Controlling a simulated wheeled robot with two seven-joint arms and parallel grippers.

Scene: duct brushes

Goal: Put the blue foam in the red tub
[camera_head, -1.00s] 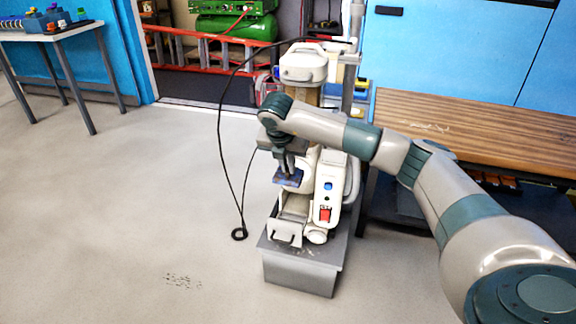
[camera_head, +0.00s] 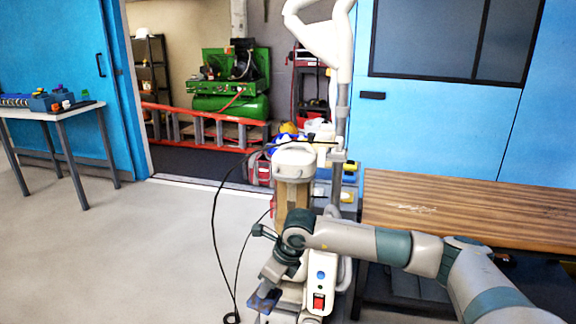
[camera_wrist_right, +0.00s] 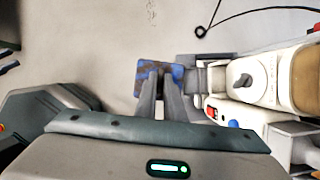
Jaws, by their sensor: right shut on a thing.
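The blue foam (camera_head: 262,302) is a flat blue piece with brownish patches, low in the head view. In the right wrist view the foam (camera_wrist_right: 149,68) lies across the tips of my right gripper's fingers. My right gripper (camera_wrist_right: 160,78) is shut on it and holds it above the pale floor, beside the white-and-grey machine. In the head view my right gripper (camera_head: 268,287) points down in front of that machine. I cannot pick out the red tub with certainty. My left gripper is not in view.
The white-and-grey machine (camera_head: 296,160) stands close by, with a black cable (camera_head: 217,235) looping to the floor. A wooden bench (camera_head: 470,212) is at right. A table (camera_head: 50,112) with small items stands at far left. Open floor (camera_head: 140,240) lies left of the machine.

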